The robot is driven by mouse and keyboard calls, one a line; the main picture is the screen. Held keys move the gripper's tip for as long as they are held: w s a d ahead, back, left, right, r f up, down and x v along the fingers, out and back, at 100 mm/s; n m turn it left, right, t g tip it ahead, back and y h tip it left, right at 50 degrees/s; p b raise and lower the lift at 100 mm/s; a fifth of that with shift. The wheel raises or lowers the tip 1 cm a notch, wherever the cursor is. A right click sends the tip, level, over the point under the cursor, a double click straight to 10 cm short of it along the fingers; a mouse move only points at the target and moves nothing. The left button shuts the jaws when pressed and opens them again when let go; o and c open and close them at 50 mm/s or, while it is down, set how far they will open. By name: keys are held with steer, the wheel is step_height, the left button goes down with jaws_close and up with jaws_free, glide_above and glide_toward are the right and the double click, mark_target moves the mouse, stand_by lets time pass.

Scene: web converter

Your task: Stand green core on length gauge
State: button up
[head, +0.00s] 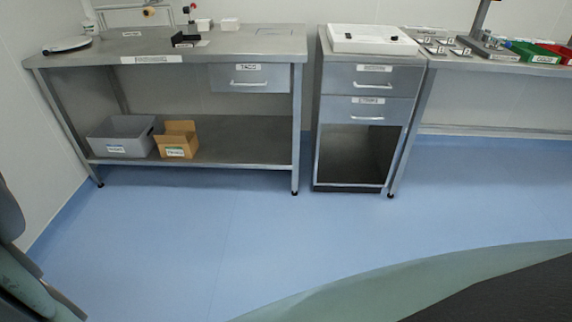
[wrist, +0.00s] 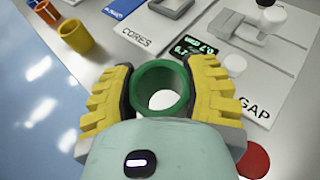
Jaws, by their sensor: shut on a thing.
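The green core (wrist: 138,83) is a short hollow ring in the wrist view. My gripper (wrist: 163,90), with yellow fingers and dark pads, is shut on it from both sides. Through the core's opening I see a pale grey surface; I cannot tell its height above the surface. Just beyond it is a dark display (wrist: 187,50) with green digits, beside a plate marked GAP (wrist: 258,104) that carries a grey C-shaped device (wrist: 240,22). I cannot tell for sure which part is the length gauge. My gripper and the core are not in the head view.
A red disc (wrist: 254,160) lies at right. The head view shows a steel bench (head: 180,50), a drawer cabinet (head: 365,105) and clear blue floor.

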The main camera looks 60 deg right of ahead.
steer(key=shift+w+a+f, duration=0.1)
steer(key=shift+w+a, duration=0.15)
steer(key=shift+a, duration=0.35)
steer(key=shift+f+b, duration=0.35)
steer(key=shift+f, duration=1.4)
steer(key=shift+f, duration=0.1)
steer(key=o, duration=1.1)
